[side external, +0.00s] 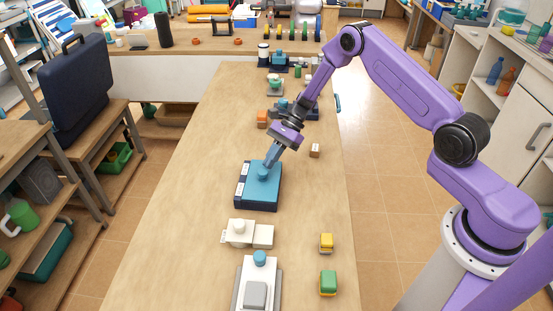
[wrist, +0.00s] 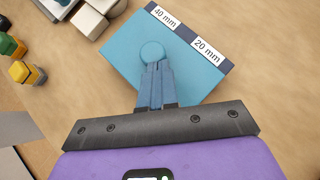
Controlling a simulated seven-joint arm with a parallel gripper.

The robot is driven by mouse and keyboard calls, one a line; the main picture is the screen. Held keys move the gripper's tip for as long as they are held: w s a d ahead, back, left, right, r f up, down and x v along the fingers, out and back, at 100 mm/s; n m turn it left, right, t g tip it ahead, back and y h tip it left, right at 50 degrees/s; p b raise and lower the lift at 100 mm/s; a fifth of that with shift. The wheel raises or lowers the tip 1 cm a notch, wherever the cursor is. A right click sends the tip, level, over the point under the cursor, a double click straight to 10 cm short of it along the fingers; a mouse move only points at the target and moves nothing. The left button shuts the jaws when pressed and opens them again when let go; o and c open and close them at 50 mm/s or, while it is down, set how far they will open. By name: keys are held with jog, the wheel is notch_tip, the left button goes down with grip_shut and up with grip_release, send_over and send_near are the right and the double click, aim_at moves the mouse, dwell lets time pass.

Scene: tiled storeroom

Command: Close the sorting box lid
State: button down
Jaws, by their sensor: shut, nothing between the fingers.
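The sorting box (side external: 255,205) is a dark blue box on the wooden table, with a strip along its left side bearing white labels. In the wrist view these labels read "40 mm" and "20 mm" on the box's edge strip (wrist: 186,33). Its teal lid (side external: 268,192) looks flat over the rest of the box; the wrist view shows the lid (wrist: 120,48) as one unbroken panel. A round teal knob (wrist: 152,51) stands on the lid. My gripper (side external: 267,167) is shut and empty, its fingertips (wrist: 157,67) right at the knob; I cannot tell whether they touch.
A cream box (side external: 264,237) and a white-grey box with a blue knob (side external: 259,276) stand nearer the camera. Yellow (side external: 326,243) and green (side external: 328,283) blocks lie to the right. A small brown block (side external: 314,151) is near my gripper. The table's left side is clear.

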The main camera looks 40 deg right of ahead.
jog(key=d, duration=0.4)
jog(key=shift+w+d+r, duration=0.1)
jog(key=shift+w+d, duration=0.1)
jog(key=shift+d, duration=0.1)
jog(key=s+v, duration=0.1)
jog(key=v, duration=0.8)
jog(key=s+a+r+n+g+h, duration=0.2)
jog(key=s+a+r+n+h, duration=0.1)
jog(key=s+a+r+n, duration=0.4)
jog(key=s+a+r+n+g+h, duration=0.1)
jog(key=s+a+r+n+h, duration=0.25)
jog(key=s+a+n, duration=0.45)
jog(key=s+d+r+n+t+h, duration=0.1)
jog(key=s+d+r+n+t, duration=0.1)
jog(key=s+n, duration=0.5)
jog(key=s+d+r+n+t+h, duration=0.1)
jog(key=s+d+n, duration=0.3)
jog(key=s, duration=1.1)
jog(key=shift+s+d+r+n+t, duration=0.25)
jog(key=shift+r+n+t, duration=0.45)
jog(key=shift+n, duration=1.1)
jog(key=shift+r+h, duration=0.2)
jog(key=shift+h, duration=0.05)
